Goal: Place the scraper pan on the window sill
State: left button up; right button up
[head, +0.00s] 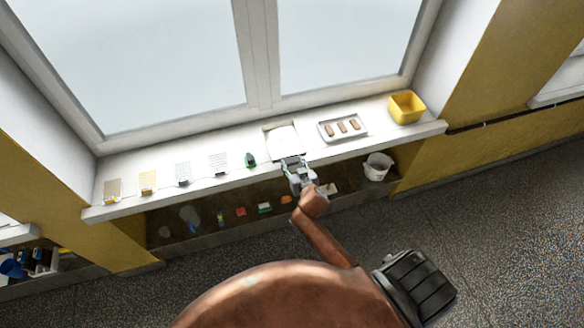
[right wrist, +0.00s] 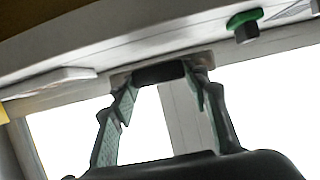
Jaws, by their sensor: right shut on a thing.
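The scraper pan (head: 282,139), a pale, shallow square pan, is at the window sill (head: 235,186), right of the green-topped item. My right gripper (head: 294,165) is at the sill's front edge, on the pan's near side. In the right wrist view, the fingers of my right gripper (right wrist: 160,80) are closed on a dark block, which looks like the pan's handle (right wrist: 160,73). The fingers hide part of it. I cannot tell whether the pan rests on the sill or hangs just above it. My left gripper is not in view.
A metal tray with brown bars (head: 324,139) and a yellow bin (head: 406,107) stand right of the pan. Below are a lower shelf with small items and a white bucket (head: 377,167).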

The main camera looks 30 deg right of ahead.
jog(key=shift+w+d+f, duration=0.2)
jog(key=shift+w+f, duration=0.3)
jog(key=shift+f, duration=0.05)
jog(key=shift+w+f, duration=0.15)
jog(key=shift+f, duration=1.55)
jog(key=shift+f+b, duration=0.2)
jog(key=shift+b, duration=0.15)
jog(key=o, duration=1.6)
jog(key=shift+r, duration=0.15)
